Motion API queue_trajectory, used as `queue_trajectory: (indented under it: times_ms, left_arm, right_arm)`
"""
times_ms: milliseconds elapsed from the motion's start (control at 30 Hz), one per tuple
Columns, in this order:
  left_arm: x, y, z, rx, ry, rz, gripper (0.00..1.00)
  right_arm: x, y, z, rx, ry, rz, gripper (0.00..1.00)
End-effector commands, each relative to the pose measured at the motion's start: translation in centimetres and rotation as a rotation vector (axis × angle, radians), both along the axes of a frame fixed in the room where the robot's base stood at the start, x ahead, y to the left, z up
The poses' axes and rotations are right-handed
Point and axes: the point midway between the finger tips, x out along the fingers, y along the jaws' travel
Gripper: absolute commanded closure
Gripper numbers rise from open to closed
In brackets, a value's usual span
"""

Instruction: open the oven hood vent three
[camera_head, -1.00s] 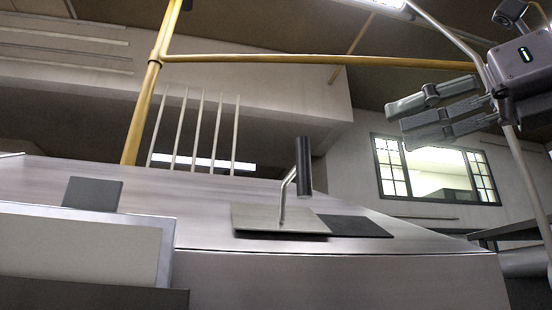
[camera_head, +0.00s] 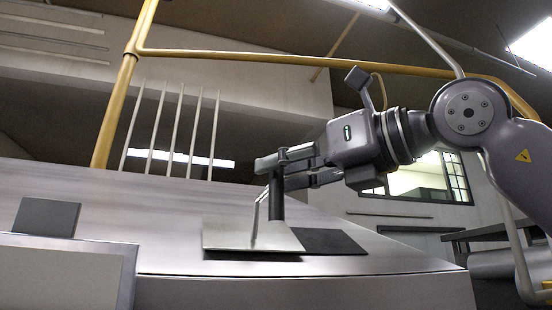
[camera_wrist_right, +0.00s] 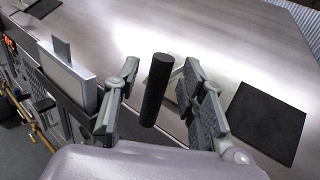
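A metal vent plate (camera_head: 225,238) lies on the sloped hood top (camera_head: 390,262), with a dark rectangle (camera_head: 335,242) beside it on the right. A bent rod rises from the plate to a black cylindrical handle (camera_head: 277,208). The handle stands upright in the right wrist view (camera_wrist_right: 157,88). My right gripper (camera_head: 288,168) is at the handle's upper part. In the right wrist view, its fingers (camera_wrist_right: 160,95) are apart on either side of the handle, with gaps showing. My left gripper is not in view. No label shows which vent this is.
A light panel box (camera_head: 60,275) stands at the lower left. Yellow pipes (camera_head: 250,58) and thin upright rods (camera_head: 172,135) stand behind the hood.

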Motion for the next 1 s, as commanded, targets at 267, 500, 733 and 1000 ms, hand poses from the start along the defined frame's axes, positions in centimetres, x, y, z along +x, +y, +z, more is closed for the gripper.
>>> queue_trajectory:
  times_ms: [267,500,733,1000]
  left_arm:
    - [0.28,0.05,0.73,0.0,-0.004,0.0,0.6]
    - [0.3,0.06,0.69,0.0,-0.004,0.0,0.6]
    - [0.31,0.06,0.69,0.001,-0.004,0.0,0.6]
    - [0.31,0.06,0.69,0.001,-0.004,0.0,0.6]
  right_arm:
    - [1.09,1.35,0.04,0.001,0.0,-0.001,0.62]
    - [1.1,1.35,0.01,0.001,0.0,0.0,0.63]
    - [1.09,1.33,0.02,0.001,0.0,0.0,0.79]
    - [1.08,1.32,0.03,0.002,0.0,0.0,0.97]
